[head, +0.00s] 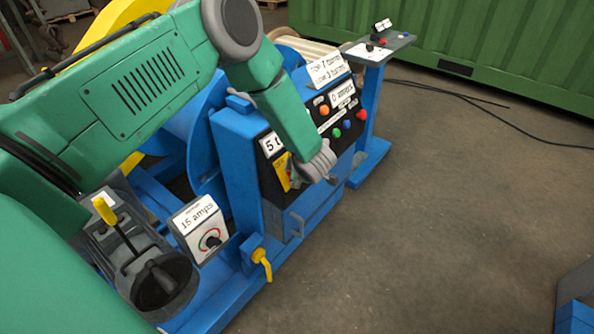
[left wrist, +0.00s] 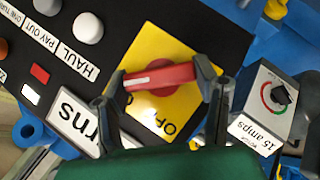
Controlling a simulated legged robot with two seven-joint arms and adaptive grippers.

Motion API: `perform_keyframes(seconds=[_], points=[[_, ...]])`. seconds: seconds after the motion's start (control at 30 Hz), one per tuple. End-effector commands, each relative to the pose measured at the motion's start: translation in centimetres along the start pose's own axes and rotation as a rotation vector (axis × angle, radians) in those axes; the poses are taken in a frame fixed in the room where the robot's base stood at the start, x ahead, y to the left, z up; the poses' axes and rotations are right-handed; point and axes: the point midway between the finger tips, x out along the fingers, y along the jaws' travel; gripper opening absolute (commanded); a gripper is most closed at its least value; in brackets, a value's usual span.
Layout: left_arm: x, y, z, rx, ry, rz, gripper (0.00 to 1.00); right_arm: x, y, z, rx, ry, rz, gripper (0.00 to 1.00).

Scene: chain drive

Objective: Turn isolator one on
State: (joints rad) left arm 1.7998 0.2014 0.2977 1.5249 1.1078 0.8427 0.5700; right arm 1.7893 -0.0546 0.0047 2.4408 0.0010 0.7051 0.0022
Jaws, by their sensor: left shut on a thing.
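The isolator is a red rotary handle (left wrist: 158,78) on a yellow square plate (left wrist: 150,48) set in a black panel. Part of an "OFF" marking shows on the plate; the rest is hidden. The handle lies nearly level across the left wrist picture. My left gripper (left wrist: 163,76) has a fingertip at each end of the handle and is shut on it. In the head view my left gripper (head: 318,168) is at the front of the blue console (head: 235,170), and a bit of the yellow plate (head: 281,171) shows beside it. My right gripper is not in view.
Coloured buttons (head: 336,132) sit on the panel right of my gripper. A 15 amps box with a dial (head: 209,240), a yellow-handled lever (head: 105,211) and a yellow valve handle (head: 262,262) are lower left. A blue pedestal (head: 370,100) stands behind.

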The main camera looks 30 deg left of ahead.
Motion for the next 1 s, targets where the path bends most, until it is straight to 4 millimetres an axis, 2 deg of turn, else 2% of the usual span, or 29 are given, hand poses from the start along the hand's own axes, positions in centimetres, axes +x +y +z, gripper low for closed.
perform_keyframes(seconds=[0.1, 0.13, 0.17, 0.43, 0.57, 1.0], points=[[0.0, -0.3, 0.2, 0.005, -0.005, -0.003, 0.26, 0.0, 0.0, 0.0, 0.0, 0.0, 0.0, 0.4], [0.0, -0.3, 0.2, 0.006, -0.005, -0.003, 0.65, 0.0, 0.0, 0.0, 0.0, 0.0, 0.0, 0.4], [0.0, -0.2, 0.2, 0.005, -0.005, -0.003, 0.76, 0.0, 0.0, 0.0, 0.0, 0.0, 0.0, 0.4], [-0.1, -0.1, 0.0, 0.002, -0.002, 0.0, 0.77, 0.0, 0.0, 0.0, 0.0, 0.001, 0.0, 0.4], [-1.0, -0.1, 0.1, 0.002, -0.003, 0.0, 0.77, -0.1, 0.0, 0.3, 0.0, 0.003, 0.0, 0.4], [-9.6, -0.1, 0.2, 0.005, -0.004, 0.0, 0.77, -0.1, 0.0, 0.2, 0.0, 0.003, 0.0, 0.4]])
